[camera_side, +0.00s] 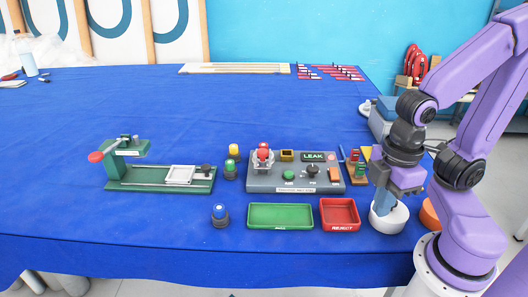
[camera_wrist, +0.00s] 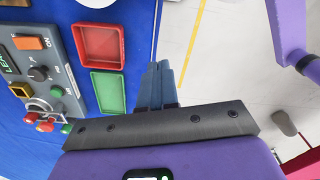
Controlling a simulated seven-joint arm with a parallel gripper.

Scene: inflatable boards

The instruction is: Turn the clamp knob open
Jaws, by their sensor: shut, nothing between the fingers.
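A green clamp fixture (camera_side: 160,178) stands at the left of the blue table. A red knob (camera_side: 96,157) sticks out at the left end of its raised arm, and a small black knob (camera_side: 206,169) sits at the right of its base. I cannot tell from the picture how far either knob is turned. My gripper (camera_side: 382,208) is far to the right, pointing down at a white round dish; contact is unclear. Its blue fingers (camera_wrist: 161,82) are together and empty in the wrist view, beside the table edge. The clamp fixture is not in the wrist view.
A grey control panel (camera_side: 294,178) with knobs and a LEAK display stands between fixture and gripper. The table's left front is clear.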

